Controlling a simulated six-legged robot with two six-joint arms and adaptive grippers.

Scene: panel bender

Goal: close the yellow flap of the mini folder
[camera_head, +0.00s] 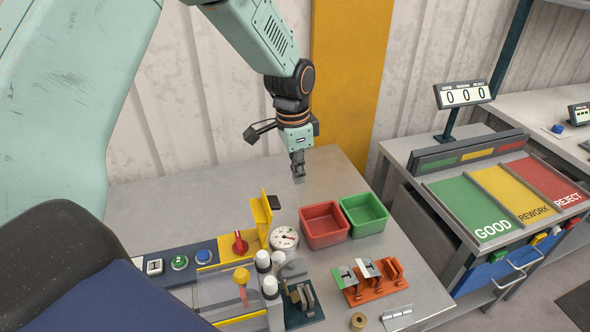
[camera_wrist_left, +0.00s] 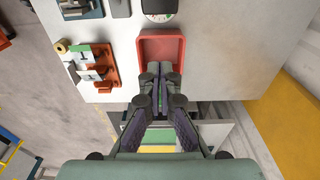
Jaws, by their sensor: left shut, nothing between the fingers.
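The yellow flap (camera_head: 261,217) of the mini folder stands upright near the middle of the bench in the head view, with a small black piece (camera_head: 275,202) at its right side. A red knob (camera_head: 240,243) is just left of it, and a round dial gauge (camera_head: 285,237) is to its right. My left gripper (camera_head: 298,172) is shut and empty, pointing down above and to the right of the flap, apart from it. In the left wrist view its closed fingers (camera_wrist_left: 160,92) overlap the red bin; the flap is not visible there. My right gripper is not in view.
A red bin (camera_head: 324,222) and a green bin (camera_head: 364,212) stand right of the gauge. White-capped posts (camera_head: 264,262) and an orange fixture (camera_head: 375,283) are nearer the front. Blue and green buttons (camera_head: 203,256) are at left. The bench behind the flap is clear.

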